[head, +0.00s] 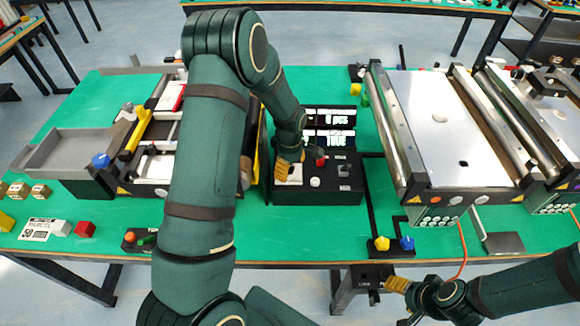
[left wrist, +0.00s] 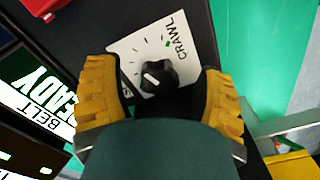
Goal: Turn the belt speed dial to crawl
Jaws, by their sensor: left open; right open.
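The belt speed dial (left wrist: 158,76) is a black knob with a white pointer mark, on a white plate (left wrist: 128,46) marked CRAWL with a green tick. The pointer mark is not aligned with the CRAWL label. My left gripper (left wrist: 162,92) is open, with one yellow finger on each side of the knob; I cannot tell whether they touch it. In the head view my left gripper (head: 288,170) is over the left part of the black control box (head: 318,196), partly hiding the dial plate. My right gripper (head: 400,298) is open and empty at the table's front edge.
The box also carries a red button (head: 320,161), a white knob (head: 315,182) and a switch. Screens (head: 330,138) stand behind it; one reads BELT READY in the wrist view. Conveyors (head: 445,120) stand right. A lock box (head: 372,276) is beside my right gripper.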

